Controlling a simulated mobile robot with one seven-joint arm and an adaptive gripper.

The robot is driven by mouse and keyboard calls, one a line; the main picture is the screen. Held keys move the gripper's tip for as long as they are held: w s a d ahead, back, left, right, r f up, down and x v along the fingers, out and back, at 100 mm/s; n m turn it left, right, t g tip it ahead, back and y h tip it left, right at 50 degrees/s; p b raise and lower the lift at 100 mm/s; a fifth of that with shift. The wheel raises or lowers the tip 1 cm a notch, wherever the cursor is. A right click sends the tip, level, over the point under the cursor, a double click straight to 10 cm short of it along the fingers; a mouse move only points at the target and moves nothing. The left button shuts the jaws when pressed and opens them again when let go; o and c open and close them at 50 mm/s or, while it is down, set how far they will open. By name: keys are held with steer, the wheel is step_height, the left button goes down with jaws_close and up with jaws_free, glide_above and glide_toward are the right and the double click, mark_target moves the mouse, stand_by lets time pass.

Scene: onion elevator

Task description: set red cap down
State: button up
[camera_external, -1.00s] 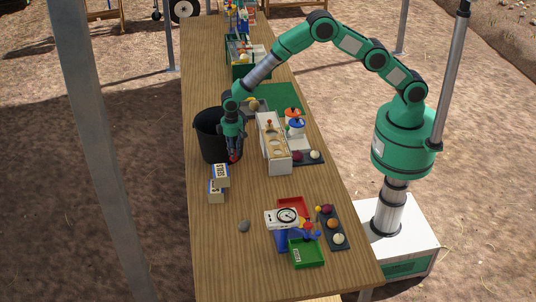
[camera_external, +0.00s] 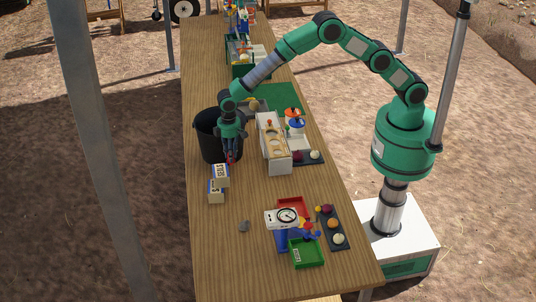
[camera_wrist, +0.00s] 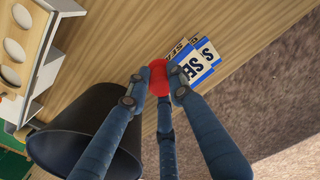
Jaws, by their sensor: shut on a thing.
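The red cap (camera_wrist: 158,78) is between the fingertips of my gripper (camera_wrist: 160,82) in the wrist view. The fingers are shut on it. In the external view my gripper (camera_external: 229,152) points down in front of the black bucket (camera_external: 209,144), and only a small bit of red shows at its tips. The cap is just behind the two blue and white boxes (camera_external: 217,184). Whether the cap touches the table (camera_external: 215,260) is unclear.
A white rack with round holes (camera_external: 273,155) stands right of my gripper. A small grey lump (camera_external: 243,226) lies toward the front. A dial scale (camera_external: 283,217), a green tray (camera_external: 307,253) and a dark tray of onions (camera_external: 327,243) are at the front right. The front left tabletop is clear.

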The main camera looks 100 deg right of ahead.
steer(key=a+n+b, duration=0.2)
steer(key=a+n, duration=0.4)
steer(key=a, duration=2.2)
steer(key=shift+f+n, duration=0.15)
steer(key=shift+n, duration=0.25)
steer(key=s+a+n, duration=0.2)
steer(key=a, duration=0.6)
steer(key=s+a+n+b, duration=0.1)
steer(key=s+a+n, duration=0.1)
steer(key=a, duration=0.5)
steer(key=s+a+n+b, duration=0.1)
steer(key=s+a, duration=0.2)
steer(key=a, duration=0.5)
steer(key=shift+s+a+n, duration=0.3)
steer(key=shift+s+n, duration=0.05)
steer(key=shift+n, duration=0.05)
step_height(320, 180, down, 3)
steer(key=shift+f, duration=0.15)
steer(key=shift+a+f, duration=0.1)
steer(key=shift+f, duration=0.6)
steer(key=shift+f, duration=0.1)
steer(key=shift+f+b, duration=0.35)
steer(key=shift+f, duration=2.7)
steer(key=shift+f, duration=1.85)
